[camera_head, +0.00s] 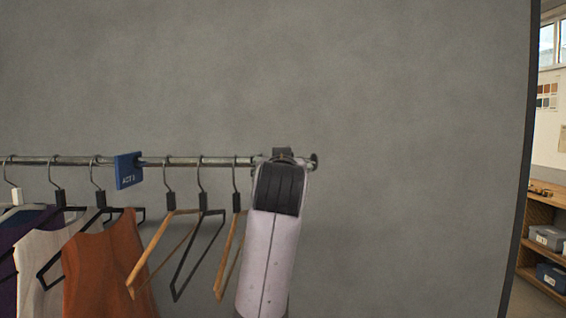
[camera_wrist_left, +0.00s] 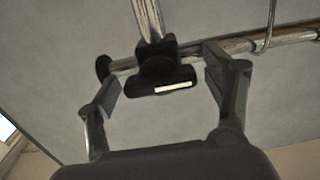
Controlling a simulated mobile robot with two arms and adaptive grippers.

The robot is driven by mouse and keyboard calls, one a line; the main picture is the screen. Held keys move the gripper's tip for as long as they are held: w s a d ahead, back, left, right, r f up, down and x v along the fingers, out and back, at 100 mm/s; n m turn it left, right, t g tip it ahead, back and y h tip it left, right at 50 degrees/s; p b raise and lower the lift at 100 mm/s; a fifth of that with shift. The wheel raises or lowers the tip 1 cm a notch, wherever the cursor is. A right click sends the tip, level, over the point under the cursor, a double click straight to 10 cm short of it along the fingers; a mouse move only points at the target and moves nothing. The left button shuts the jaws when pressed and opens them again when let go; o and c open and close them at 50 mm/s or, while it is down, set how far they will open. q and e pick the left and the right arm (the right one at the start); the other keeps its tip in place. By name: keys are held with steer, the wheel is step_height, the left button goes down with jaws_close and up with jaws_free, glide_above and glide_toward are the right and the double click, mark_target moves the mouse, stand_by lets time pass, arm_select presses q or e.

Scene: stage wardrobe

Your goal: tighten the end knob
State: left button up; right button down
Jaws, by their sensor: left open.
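The end knob (camera_wrist_left: 162,84) is black with a white stripe on its face. It sits on a black clamp at the end of the clothes rail in the left wrist view. My left gripper (camera_wrist_left: 163,66) is open, with one finger on each side of the knob and visible gaps between them. Nothing is held. In the head view my left arm rises in front of the rail's end and hides the knob and fingers. A round black cap (camera_head: 315,161) ends the rail just right of my arm. My right gripper is not in view.
The rail (camera_head: 215,162) carries several hangers, some with garments, and a blue sign (camera_head: 129,170). A wooden hanger (camera_head: 231,250) hangs close left of my arm. The grey wall panel behind is bare to the right. Shelves (camera_head: 545,250) stand at far right.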

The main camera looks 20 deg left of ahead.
arm_select(q)
steer(key=shift+c, duration=1.3)
steer(key=c, duration=0.9)
